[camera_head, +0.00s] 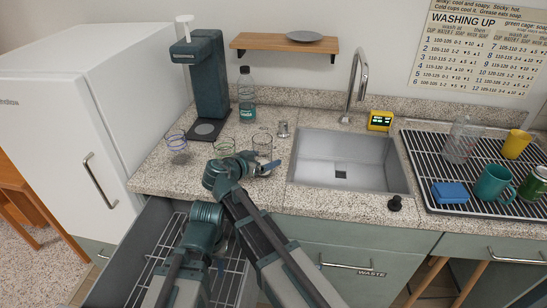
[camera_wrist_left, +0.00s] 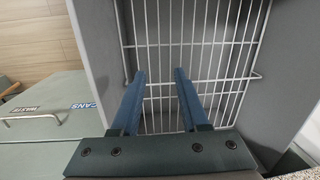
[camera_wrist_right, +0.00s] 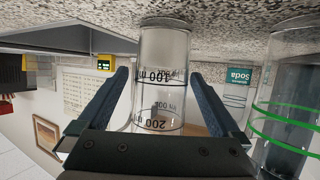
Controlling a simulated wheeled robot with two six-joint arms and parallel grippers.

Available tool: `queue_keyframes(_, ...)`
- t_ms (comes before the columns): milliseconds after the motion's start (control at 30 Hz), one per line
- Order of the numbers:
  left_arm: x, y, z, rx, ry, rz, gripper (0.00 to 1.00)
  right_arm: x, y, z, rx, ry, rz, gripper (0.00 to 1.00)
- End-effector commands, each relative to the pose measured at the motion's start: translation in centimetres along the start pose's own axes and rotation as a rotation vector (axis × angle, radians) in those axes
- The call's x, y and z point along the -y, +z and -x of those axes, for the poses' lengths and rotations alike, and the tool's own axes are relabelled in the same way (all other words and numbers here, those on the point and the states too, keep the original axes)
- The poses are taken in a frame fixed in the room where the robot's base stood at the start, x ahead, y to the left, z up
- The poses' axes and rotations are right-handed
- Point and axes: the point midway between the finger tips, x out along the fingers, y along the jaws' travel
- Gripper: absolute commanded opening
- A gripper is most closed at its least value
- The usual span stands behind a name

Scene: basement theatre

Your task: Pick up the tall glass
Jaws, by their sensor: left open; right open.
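A clear glass with dark rings and printed ml marks (camera_head: 262,143) stands upright on the counter left of the sink. It fills the middle of the right wrist view (camera_wrist_right: 162,75), which is upside down. My right gripper (camera_wrist_right: 158,80) is open, with a finger on either side of the glass; I cannot tell whether they touch it. In the head view the right gripper (camera_head: 268,167) is at the lower part of this glass. My left gripper (camera_wrist_left: 160,75) is open and empty, pointing down over the wire rack in the open drawer (camera_wrist_left: 195,40).
A green-ringed glass (camera_head: 223,146) and a purple-ringed glass (camera_head: 177,144) stand to the left. A soda bottle (camera_head: 246,100), a small metal cup (camera_head: 283,129) and a dark machine (camera_head: 205,85) are behind. The sink (camera_head: 345,160) and a loaded drying rack (camera_head: 440,200) are right.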

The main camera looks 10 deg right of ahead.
Motion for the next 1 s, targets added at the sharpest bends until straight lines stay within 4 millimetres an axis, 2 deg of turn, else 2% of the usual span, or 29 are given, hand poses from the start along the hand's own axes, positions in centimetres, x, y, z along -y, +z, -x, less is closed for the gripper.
queue_keyframes(233,0.01,0.03,-0.09,0.0,0.0,0.0,0.45,0.14,0.12,0.05,0.0,0.0,0.0,1.0)
queue_keyframes(267,0.01,0.03,-0.09,0.0,0.0,0.0,0.45,0.14,0.11,0.05,0.0,0.0,0.0,0.96)
queue_keyframes(800,0.0,0.02,-0.09,0.0,0.0,0.0,0.45,0.13,0.09,0.04,-0.001,0.0,0.0,0.0)
queue_keyframes(1000,0.0,0.02,-0.08,0.0,0.0,0.0,0.45,0.14,0.06,0.04,-0.002,0.0,0.0,0.0)
